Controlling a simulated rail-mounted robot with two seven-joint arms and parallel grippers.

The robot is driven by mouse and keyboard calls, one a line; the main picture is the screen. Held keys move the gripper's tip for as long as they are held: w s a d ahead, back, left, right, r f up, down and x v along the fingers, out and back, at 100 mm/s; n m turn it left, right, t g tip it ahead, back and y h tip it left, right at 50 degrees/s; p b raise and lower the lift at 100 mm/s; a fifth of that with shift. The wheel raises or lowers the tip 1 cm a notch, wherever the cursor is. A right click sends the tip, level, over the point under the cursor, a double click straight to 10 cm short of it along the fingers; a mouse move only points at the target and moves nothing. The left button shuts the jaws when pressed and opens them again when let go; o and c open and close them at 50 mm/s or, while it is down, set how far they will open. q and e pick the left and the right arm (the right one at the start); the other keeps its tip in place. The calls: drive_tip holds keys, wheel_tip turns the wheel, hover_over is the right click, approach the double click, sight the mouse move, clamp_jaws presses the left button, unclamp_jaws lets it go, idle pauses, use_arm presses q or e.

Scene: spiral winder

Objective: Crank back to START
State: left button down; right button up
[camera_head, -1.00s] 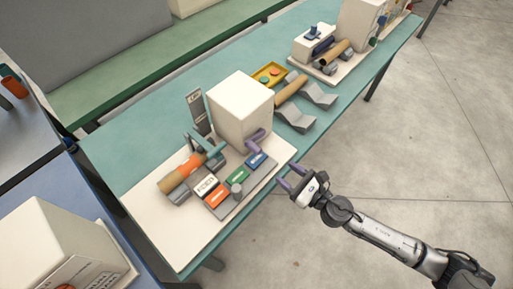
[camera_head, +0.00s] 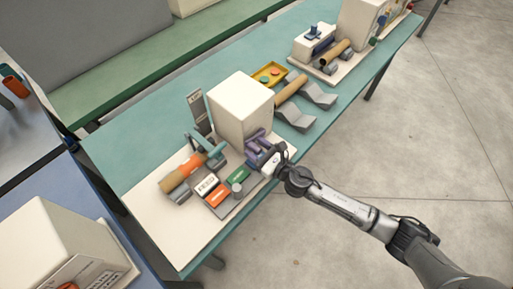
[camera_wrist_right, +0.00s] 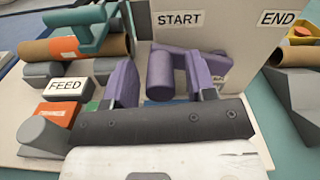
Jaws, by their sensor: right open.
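A white box (camera_head: 240,108) stands on a cream board on the teal bench. Its front carries START (camera_wrist_right: 180,19) and END (camera_wrist_right: 278,18) labels in the right wrist view. A purple crank with a round handle (camera_wrist_right: 160,76) sits in front of that face, below START. My right gripper (camera_head: 258,146) has purple fingers and is at the crank. In the right wrist view its open fingers (camera_wrist_right: 160,66) stand on either side of the handle, with gaps still visible. How deep the handle lies between them is hard to tell. My left gripper is out of view.
A brown tube with an orange band (camera_head: 185,172) lies on grey rests left of the box, under a teal arm (camera_head: 207,146). FEED (camera_wrist_right: 64,88), orange and green buttons and a grey knob (camera_head: 237,190) lie close to my right gripper. Grey cradles (camera_head: 298,117) stand to the right.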

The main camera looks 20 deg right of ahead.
drive_tip(key=shift+c, duration=0.4)
clamp_jaws()
